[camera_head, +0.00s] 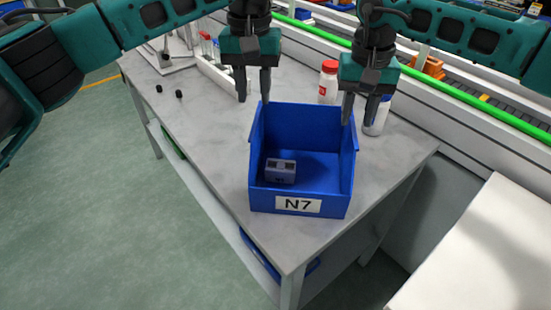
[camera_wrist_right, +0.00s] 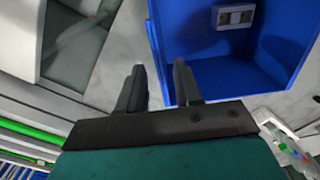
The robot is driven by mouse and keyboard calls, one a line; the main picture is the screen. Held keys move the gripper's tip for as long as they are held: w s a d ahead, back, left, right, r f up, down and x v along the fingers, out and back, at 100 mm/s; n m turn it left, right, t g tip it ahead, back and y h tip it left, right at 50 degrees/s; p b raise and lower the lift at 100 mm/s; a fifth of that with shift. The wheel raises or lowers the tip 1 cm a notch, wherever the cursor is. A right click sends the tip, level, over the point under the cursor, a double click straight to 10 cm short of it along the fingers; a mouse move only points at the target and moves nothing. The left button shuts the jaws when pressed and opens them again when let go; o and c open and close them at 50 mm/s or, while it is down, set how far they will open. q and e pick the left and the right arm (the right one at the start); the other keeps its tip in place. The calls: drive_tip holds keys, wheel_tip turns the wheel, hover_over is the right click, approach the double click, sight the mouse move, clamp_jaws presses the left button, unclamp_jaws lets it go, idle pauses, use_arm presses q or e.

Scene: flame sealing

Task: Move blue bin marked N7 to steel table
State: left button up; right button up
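The blue bin (camera_head: 300,185) marked N7 stands upright on a grey-topped table (camera_head: 215,150), near its front end. A small grey-blue block (camera_head: 280,171) lies inside. The bin also shows in the right wrist view (camera_wrist_right: 260,75). My left gripper (camera_head: 253,97) is open above the bin's back left corner, one finger on each side of the left wall's line. My right gripper (camera_head: 359,112) is open at the back right corner. In the right wrist view its fingers (camera_wrist_right: 158,85) appear either side of the bin's wall edge. I cannot tell whether any finger touches. Which surface is the steel table is unclear.
A red-capped white bottle (camera_head: 328,82) stands behind the bin, and another bottle (camera_head: 378,118) stands close behind my right gripper. A rack (camera_head: 215,65) and two small black pieces are further back. A white surface (camera_head: 480,255) lies at right. Green floor is open at left.

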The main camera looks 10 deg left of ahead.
wheel_tip(320, 180, up, 5)
idle(0.7)
